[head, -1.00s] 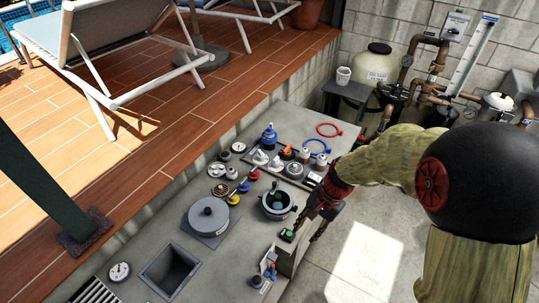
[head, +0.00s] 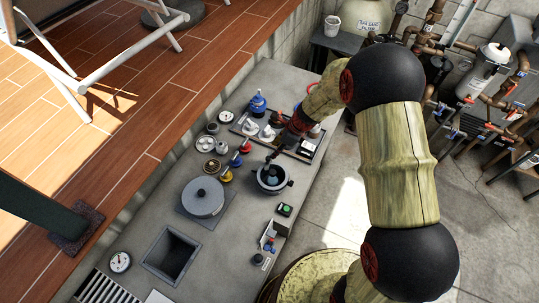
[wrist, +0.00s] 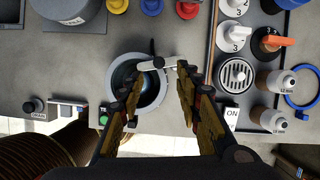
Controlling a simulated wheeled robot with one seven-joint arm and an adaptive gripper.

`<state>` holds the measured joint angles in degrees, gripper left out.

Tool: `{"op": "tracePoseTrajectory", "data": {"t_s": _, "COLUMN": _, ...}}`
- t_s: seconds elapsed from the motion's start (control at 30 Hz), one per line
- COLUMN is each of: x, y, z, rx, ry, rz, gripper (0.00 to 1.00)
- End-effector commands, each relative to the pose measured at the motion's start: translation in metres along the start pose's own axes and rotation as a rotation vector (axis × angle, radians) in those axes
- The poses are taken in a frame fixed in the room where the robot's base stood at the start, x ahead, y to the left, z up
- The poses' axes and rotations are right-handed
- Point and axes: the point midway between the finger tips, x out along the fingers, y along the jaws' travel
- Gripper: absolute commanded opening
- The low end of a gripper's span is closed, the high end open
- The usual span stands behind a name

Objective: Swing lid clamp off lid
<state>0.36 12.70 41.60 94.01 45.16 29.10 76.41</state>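The round pot (head: 287,188) with a grey rim and dark lid sits on the grey counter. In the wrist view its rim (wrist: 112,72) circles a dark, glossy lid (wrist: 124,73). The clamp (wrist: 149,65), a pale bar with a dark upright handle, lies across the far right part of the lid. My gripper (wrist: 160,73) is open, with its two fingers apart on either side of the bar's right part. I cannot tell whether either finger touches it. In the head view my gripper (head: 273,157) is above the pot's far edge, and the clamp is not clear there.
A grey lidded drum (head: 203,201) stands left of the pot. A dark tray (wrist: 212,45) with valves and bottles is close on the right. A square opening (head: 171,257) is in the counter.

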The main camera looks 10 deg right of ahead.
Motion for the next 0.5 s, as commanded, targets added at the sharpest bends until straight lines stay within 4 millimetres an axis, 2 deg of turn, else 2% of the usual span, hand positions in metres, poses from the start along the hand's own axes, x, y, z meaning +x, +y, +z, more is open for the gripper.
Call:
{"op": "tracePoseTrajectory", "data": {"t_s": 0.3, "x": 0.047, "y": 0.002, "z": -0.001, "rx": -0.002, "ry": 0.002, "rz": 0.003, "gripper": 0.34}}
{"op": "tracePoseTrajectory", "data": {"t_s": 0.5, "x": 0.068, "y": 0.002, "z": -0.001, "rx": -0.002, "ry": 0.001, "rz": 0.003, "gripper": 0.34}}
